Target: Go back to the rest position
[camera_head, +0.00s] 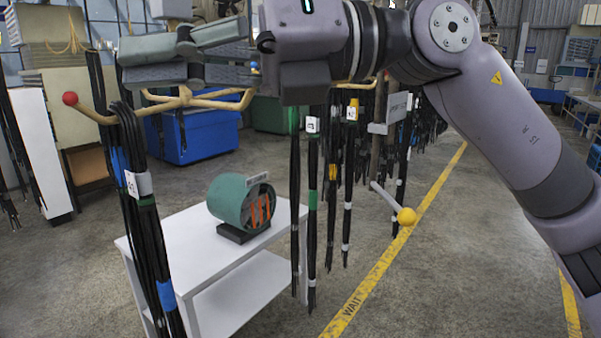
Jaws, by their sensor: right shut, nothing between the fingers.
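My right gripper (150,62) reaches in from the right at the top of the view. Its grey fingers point left and are shut with nothing held. They are in front of and just above the tan branched hook rack (185,101), which has a red ball (70,98) on its left arm end. A bundle of black hoses (150,230) with white and blue tags hangs from this rack, below the fingers. I cannot tell whether the fingers touch the rack. My left gripper is not in view.
A white table (190,235) carries a green drum (240,203) below the gripper. More black hoses (312,200) hang right of it. A rod with a yellow ball (406,216) sticks out near them. A blue bin (205,135) stands behind. Open floor shows along the yellow line (385,262).

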